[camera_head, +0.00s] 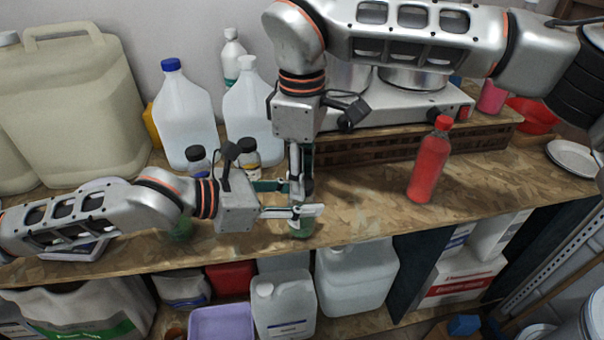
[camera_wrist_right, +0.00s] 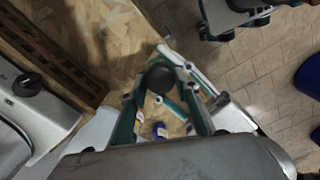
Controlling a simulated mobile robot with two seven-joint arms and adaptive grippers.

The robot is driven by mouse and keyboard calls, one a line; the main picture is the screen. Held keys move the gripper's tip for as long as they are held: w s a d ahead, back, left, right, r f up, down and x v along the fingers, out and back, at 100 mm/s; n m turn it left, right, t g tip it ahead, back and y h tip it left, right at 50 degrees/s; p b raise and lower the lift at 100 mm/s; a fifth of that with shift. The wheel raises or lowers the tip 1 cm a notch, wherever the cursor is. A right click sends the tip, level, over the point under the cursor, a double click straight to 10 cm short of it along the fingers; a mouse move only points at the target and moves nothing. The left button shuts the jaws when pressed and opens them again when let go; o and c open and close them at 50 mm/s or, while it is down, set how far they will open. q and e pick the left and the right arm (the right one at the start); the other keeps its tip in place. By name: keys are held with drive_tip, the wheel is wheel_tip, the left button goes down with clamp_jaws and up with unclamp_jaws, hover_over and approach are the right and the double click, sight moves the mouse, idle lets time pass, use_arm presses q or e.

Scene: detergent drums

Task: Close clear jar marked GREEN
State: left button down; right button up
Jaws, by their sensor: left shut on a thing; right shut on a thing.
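A small clear jar with green content (camera_head: 302,228) stands on the chipboard bench near its front edge, largely hidden by my grippers. Its marking cannot be read. My left gripper (camera_head: 303,207) reaches in level from the left and is shut around the jar. My right gripper (camera_head: 300,183) points straight down over the jar and is shut on a dark round lid. The lid (camera_wrist_right: 160,78) shows between the right fingers in the right wrist view. The lid is at the jar's top; whether it is seated cannot be told.
Close by are dark-capped bottles (camera_head: 248,155), white jugs (camera_head: 186,115) and another greenish jar (camera_head: 181,230) behind my left arm. A red bottle (camera_head: 430,160) stands to the right with clear bench around it. A metal hotplate (camera_head: 410,105) is behind. Containers fill the shelf below.

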drive_tip(key=shift+m, duration=0.3)
drive_tip(key=o, duration=0.7)
drive_tip(key=shift+r, duration=0.15)
drive_tip(key=shift+r, duration=2.15)
drive_tip(key=shift+c, duration=0.5)
